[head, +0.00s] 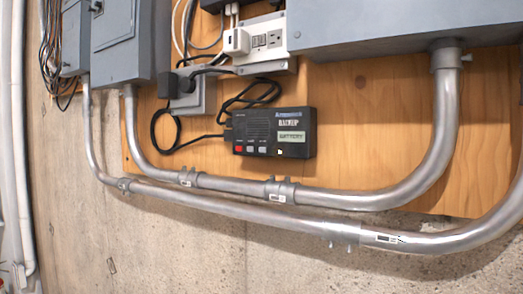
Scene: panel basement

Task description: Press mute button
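A dark battery backup box (292,122) is mounted on the wooden panel in the middle of the head view. Its front has a speaker grille and a green label reading "BATTERY". A red button (239,149) sits at the lower left of its front, with two grey buttons (256,150) to its right. The lettering by the buttons is too small to read, so I cannot tell which one is mute. Neither of my grippers shows in this view.
Metal conduit pipes (250,202) run across the wall below the box. Grey electrical boxes (130,40) are at the upper left. An outlet (268,42) with plugs and black cables is above the box. A concrete wall (180,250) lies below.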

